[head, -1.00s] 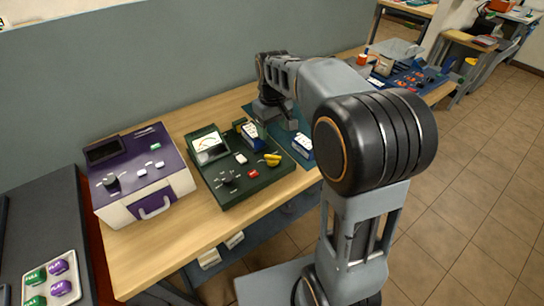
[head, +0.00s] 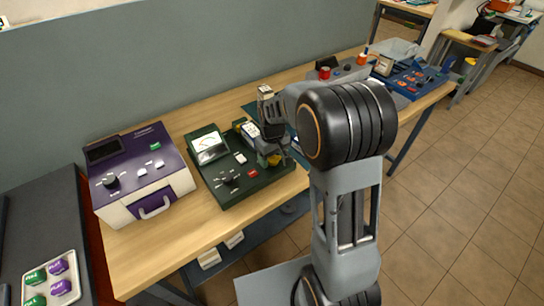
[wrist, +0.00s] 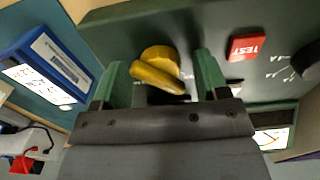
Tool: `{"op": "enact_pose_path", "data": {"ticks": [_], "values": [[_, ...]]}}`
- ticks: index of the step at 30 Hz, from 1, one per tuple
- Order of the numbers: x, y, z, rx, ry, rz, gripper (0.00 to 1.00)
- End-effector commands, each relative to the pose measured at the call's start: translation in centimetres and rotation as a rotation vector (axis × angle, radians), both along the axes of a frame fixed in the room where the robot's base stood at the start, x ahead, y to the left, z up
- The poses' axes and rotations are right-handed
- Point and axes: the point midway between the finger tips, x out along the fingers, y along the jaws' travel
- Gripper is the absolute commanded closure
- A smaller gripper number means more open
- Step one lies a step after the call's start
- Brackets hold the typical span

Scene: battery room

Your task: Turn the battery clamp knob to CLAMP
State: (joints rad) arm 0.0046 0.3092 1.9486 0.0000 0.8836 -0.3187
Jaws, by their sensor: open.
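The yellow clamp knob (wrist: 160,62) sits on the dark green tester (head: 231,193), at its right end. In the wrist view its bar-shaped handle lies aslant between the two fingers of my gripper (wrist: 160,85). The fingers are open, with a gap to the knob on each side. In the head view my gripper (head: 272,150) is over the right part of the tester and hides most of the knob. A blue battery with a white label (wrist: 48,66) is left of the gripper in the wrist view. The CLAMP marking is not readable.
A red TEST button (wrist: 248,47) and a black dial (wrist: 308,62) are right of the knob in the wrist view. A purple and white device (head: 140,172) stands left of the tester. Bare wooden table (head: 132,265) lies in front of it.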

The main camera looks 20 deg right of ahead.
Motion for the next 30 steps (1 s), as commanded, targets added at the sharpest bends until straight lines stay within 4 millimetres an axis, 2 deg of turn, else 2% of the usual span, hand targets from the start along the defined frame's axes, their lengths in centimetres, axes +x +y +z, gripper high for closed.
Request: {"op": "enact_pose_path", "data": {"ticks": [6,22,30], "values": [[0.00,0.01,-0.01,0.000,0.000,0.000,0.32],[0.00,0.03,0.02,0.000,0.000,0.000,0.82],[0.01,0.11,0.03,0.001,-0.001,-0.037,0.82]]}}
